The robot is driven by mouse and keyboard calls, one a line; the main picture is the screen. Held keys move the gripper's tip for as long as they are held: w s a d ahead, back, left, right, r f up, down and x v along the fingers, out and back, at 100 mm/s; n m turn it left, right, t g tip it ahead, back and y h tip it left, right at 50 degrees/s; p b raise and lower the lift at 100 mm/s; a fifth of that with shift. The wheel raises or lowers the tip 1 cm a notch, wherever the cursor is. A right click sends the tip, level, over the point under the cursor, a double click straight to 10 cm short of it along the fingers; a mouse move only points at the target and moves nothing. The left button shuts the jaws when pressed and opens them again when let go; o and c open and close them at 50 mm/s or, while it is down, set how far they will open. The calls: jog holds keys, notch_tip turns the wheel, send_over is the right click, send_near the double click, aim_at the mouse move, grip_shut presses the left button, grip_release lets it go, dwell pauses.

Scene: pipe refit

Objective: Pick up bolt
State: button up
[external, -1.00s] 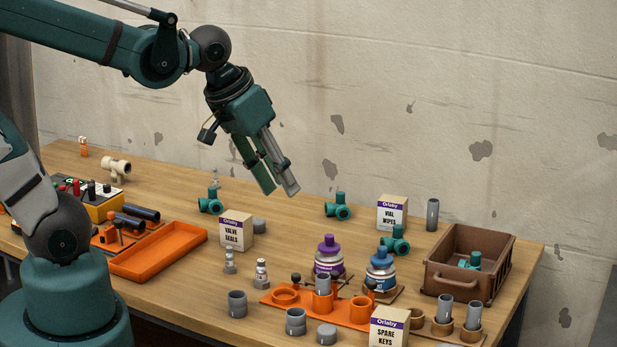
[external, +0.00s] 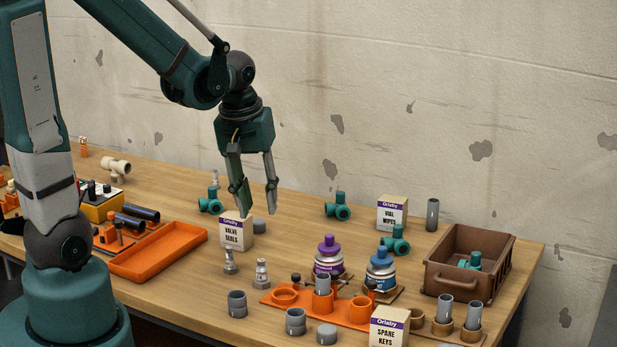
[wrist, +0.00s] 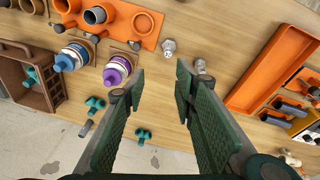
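My gripper (external: 256,212) hangs pointing down over the table, with its fingers apart and nothing between them. It also shows open in the wrist view (wrist: 160,72). Two small silvery bolt-like fittings stand upright on the table, one left (external: 230,262) and one right (external: 262,273). In the wrist view a silvery fitting (wrist: 168,47) lies beyond the fingertips, and another (wrist: 200,65) is beside the right finger. Dark round-headed pegs (external: 296,279) stand by the orange rack (external: 352,312). I cannot tell for sure which piece is the bolt.
The Valve Seals box (external: 236,232) stands close by the gripper in the external view. Purple (external: 328,257) and blue-capped (external: 381,270) bottles stand behind the rack. An orange tray (external: 158,252) is left, a brown crate (external: 450,285) right. Several teal fittings (external: 338,208) stand about.

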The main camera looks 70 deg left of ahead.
aim_at(229, 251)
jog(key=s+a+f+n, duration=0.1)
jog(key=a+f, duration=0.2)
jog(key=s+a+f+n+g, duration=0.1)
jog(key=s+a+f+n, duration=0.1)
jog(key=a+f, duration=0.1)
jog(key=s+a+f+n+b, duration=0.1)
jog(key=a+f, duration=0.2)
jog(key=shift+s+a+n+g+h, duration=0.3)
jog(key=shift+s+n+g+h, duration=0.1)
jog(key=shift+s+a+f, duration=0.3)
jog(key=shift+a+f, duration=0.05)
jog(key=shift+f, duration=0.05)
jog(key=shift+f+b, duration=0.3)
jog(key=shift+f, duration=1)
jog(key=shift+f, duration=0.1)
jog(key=shift+w+a+f+b, duration=0.15)
jog(key=shift+f+b, duration=0.6)
jog(key=shift+f, duration=1.7)
grip_shut()
